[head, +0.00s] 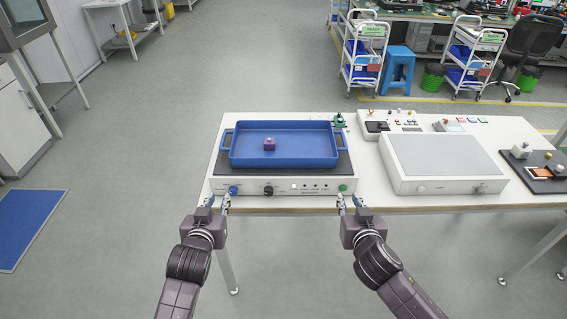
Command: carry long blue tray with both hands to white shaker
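A long blue tray (305,158) with a handle at each short end rests on a grey-topped device (262,185) at the left of the table. A small purple cube (269,144) lies in the tray. The white shaker, a box with a wide grey top (440,157), stands to the right; its top is empty. My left gripper (217,203) is in front of the table edge, below the tray's left end. My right gripper (349,201) is in front of the edge, below the tray's right end. Both grippers are apart from the tray, their fingers spread with nothing between them.
A small green device (339,121) stands behind the tray's right corner. A control box with small parts (390,121) lies behind the shaker. A dark board with blocks (540,170) is at the table's right. The floor in front of the table (300,260) is clear.

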